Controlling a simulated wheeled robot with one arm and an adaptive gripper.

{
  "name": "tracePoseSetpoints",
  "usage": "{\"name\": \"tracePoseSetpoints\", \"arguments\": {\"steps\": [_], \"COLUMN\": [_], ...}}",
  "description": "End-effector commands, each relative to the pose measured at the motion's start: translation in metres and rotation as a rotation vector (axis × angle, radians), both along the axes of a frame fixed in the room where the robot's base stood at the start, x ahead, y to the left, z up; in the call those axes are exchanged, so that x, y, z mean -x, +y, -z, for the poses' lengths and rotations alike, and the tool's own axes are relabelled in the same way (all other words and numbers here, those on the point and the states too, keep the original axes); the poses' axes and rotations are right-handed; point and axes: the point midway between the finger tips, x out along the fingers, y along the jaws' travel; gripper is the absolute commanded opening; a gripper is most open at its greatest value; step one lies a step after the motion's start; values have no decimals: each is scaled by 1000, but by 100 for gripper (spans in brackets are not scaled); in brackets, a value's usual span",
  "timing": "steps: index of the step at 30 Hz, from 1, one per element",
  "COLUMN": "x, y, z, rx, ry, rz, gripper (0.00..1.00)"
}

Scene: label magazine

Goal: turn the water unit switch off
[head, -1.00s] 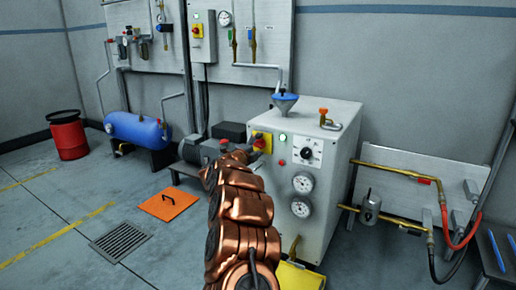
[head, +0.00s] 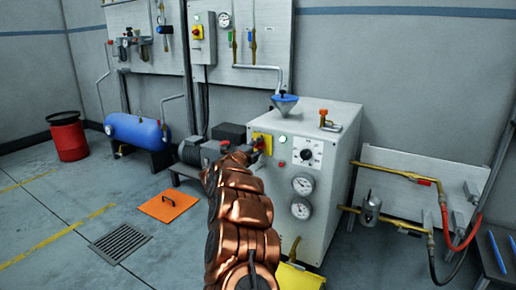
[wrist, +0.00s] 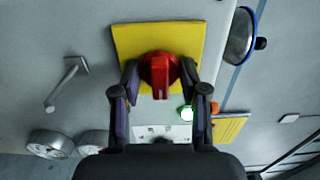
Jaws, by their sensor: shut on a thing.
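The water unit (head: 335,150) is a pale grey cabinet right of centre in the head view. Its switch is a red rotary knob (wrist: 158,70) on a yellow plate (wrist: 124,42), filling the upper middle of the wrist view. The knob's grip bar points down in that picture. The yellow plate also shows in the head view (head: 264,137). My gripper (wrist: 160,78) has one finger on each side of the knob and is shut on it. In the head view my gripper (head: 254,152) hides most of the knob.
A lamp (wrist: 186,113) glows green beside the plate. A black dial (head: 308,152) and two round gauges (head: 302,185) share the front panel. A blue funnel (head: 285,101) sits on top. Another red-and-yellow switch (head: 197,32) is on the wall box.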

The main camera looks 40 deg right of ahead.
Motion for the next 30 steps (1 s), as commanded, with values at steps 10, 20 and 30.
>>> {"name": "tracePoseSetpoints", "arguments": {"steps": [10, 20, 30], "x": [0, 0, 0], "y": [0, 0, 0], "z": [-5, -8, -8], "rx": [19, 77, 155], "ry": [59, 260, 518], "rz": [1, 1, -1], "gripper": [9, 9, 9]}}
